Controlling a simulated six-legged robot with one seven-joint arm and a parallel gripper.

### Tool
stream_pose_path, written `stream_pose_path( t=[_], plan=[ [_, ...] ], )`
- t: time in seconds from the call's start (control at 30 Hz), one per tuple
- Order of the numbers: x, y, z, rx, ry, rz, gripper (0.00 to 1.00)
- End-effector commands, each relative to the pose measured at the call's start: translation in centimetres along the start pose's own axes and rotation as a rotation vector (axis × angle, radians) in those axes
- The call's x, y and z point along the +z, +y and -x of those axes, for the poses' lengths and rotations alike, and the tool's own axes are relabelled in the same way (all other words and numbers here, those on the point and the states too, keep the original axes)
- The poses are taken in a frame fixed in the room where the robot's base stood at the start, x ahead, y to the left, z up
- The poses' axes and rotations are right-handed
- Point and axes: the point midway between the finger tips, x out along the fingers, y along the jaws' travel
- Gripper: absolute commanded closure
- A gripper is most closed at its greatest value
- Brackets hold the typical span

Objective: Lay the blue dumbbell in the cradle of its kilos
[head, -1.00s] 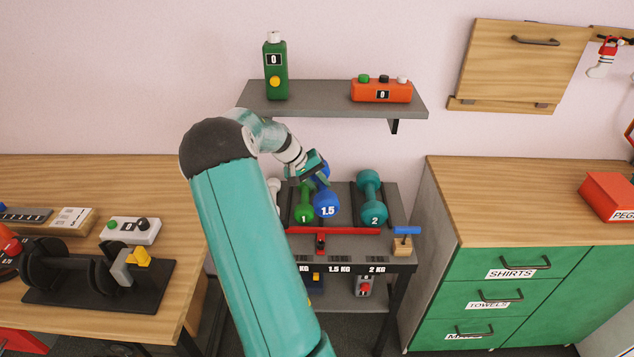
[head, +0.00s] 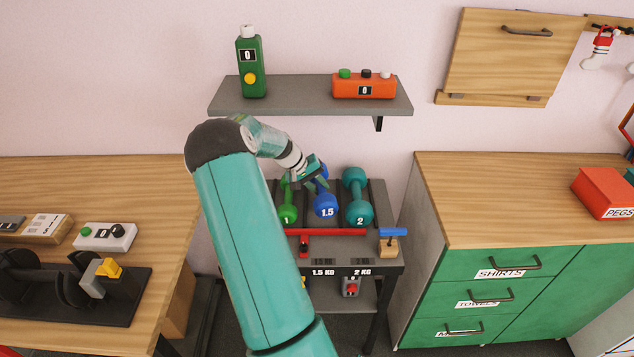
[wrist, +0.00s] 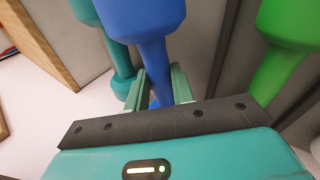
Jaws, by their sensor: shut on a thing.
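The blue dumbbell (head: 326,204), marked 1.5, is between the green dumbbell (head: 287,214), marked 1, and the teal dumbbell (head: 359,212), marked 2, over the middle of the grey rack (head: 391,221). My gripper (head: 316,178) is shut on the blue dumbbell's handle; the wrist view shows both jaws (wrist: 158,86) around the narrow blue handle (wrist: 157,65). The blue dumbbell lines up with the 1.5 KG label (head: 322,272) on the rack's front. I cannot tell whether it touches the cradle bed, which is mostly hidden beneath it.
A red bar (head: 325,232) crosses the rack's front, with a blue-topped wooden block (head: 389,244) at its right. A shelf (head: 310,100) hangs above, holding a green bottle-shaped device (head: 251,65) and an orange button box (head: 364,86). Counters flank the rack.

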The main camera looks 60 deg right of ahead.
Motion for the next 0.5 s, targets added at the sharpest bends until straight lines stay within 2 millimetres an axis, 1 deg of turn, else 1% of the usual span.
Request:
stream_pose_path(
  t=[0.17, 0.4, 0.5],
  plan=[
    [-0.1, -0.1, -0.5, 0.002, 0.003, -0.002, 1.00],
    [-0.1, -1.6, -3.1, 0.002, 0.001, -0.003, 1.00],
    [-0.1, -1.8, -3.4, 0.001, 0.002, -0.004, 1.00]
  ],
)
